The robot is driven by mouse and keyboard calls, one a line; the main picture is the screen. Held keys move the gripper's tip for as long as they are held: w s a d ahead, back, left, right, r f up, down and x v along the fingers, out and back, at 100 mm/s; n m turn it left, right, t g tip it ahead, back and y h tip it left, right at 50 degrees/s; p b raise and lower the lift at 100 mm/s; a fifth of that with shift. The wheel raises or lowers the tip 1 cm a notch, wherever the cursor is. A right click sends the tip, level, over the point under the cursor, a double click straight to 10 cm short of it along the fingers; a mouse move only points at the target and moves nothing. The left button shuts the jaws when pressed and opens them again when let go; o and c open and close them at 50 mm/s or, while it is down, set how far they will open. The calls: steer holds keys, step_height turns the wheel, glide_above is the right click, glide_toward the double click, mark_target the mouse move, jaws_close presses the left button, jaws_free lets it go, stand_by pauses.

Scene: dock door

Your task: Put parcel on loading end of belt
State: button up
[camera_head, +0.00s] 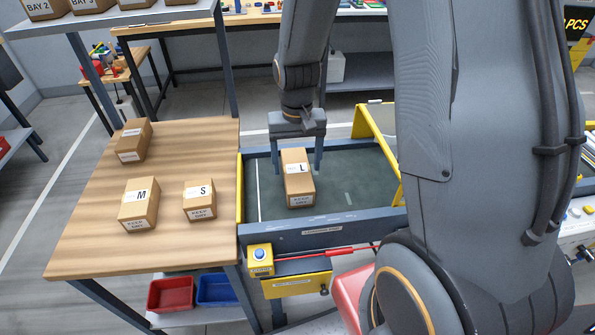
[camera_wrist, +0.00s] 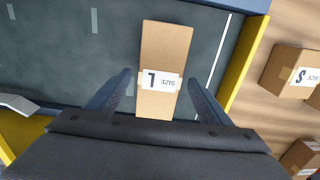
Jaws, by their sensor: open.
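A brown parcel marked L (camera_head: 298,183) stands on the dark green belt (camera_head: 345,182), just right of the white line near the belt's left end. It also shows in the wrist view (camera_wrist: 164,55), lying on the belt surface (camera_wrist: 60,45). My gripper (camera_head: 318,170) is open above and around the parcel, with one finger on each side of it. In the wrist view, the fingers (camera_wrist: 160,92) are spread with gaps between them and the parcel. Whether the parcel touches a finger on the far side in the head view I cannot tell.
A wooden table (camera_head: 90,225) left of the belt holds the M parcel (camera_head: 139,205), the S parcel (camera_head: 200,201) and another box (camera_head: 134,141). A yellow guard (camera_head: 378,150) spans the belt to the right. A blue-button box (camera_head: 260,257) sits at the front.

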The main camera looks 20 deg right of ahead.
mark_target(297, 170)
step_height(297, 170, up, 8)
steer(key=b, duration=0.1)
steer(key=s+f+n, duration=0.1)
steer(key=s+n, duration=0.1)
steer(key=s, duration=0.9)
steer(key=shift+f+t, duration=0.15)
steer(key=shift+t, duration=0.25)
steer(key=shift+d, duration=0.1)
